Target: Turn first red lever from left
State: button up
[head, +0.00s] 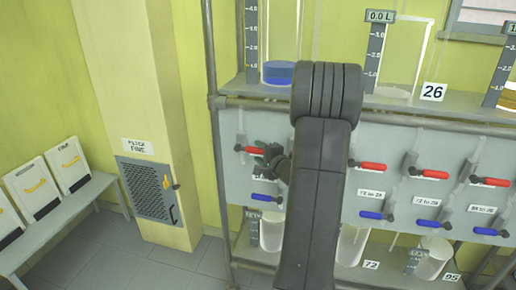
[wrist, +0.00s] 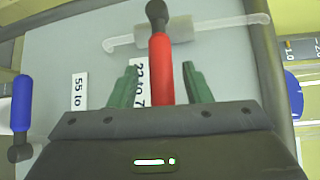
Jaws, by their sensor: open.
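The first red lever from the left (head: 253,149) lies roughly level on the grey panel in the head view. In the wrist view the red lever (wrist: 160,70) runs between the two green fingers of my gripper (wrist: 160,82), with its dark pivot end beyond the fingertips. The fingers are apart, with a gap on each side of the lever. In the head view my gripper (head: 268,157) is at the right end of this lever, partly hidden by my arm. Whether the fingers touch the panel cannot be told.
Other red levers (head: 373,166) and a row of blue levers (head: 264,197) are on the panel (head: 395,145). A blue lever (wrist: 21,103) is left in the wrist view. Glass vessels stand above and below. A pipe frame (head: 213,140) edges the panel's left.

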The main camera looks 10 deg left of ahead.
jog(key=shift+w+a, duration=0.45)
jog(key=shift+a, duration=0.05)
jog(key=shift+c, duration=0.4)
grip_shut()
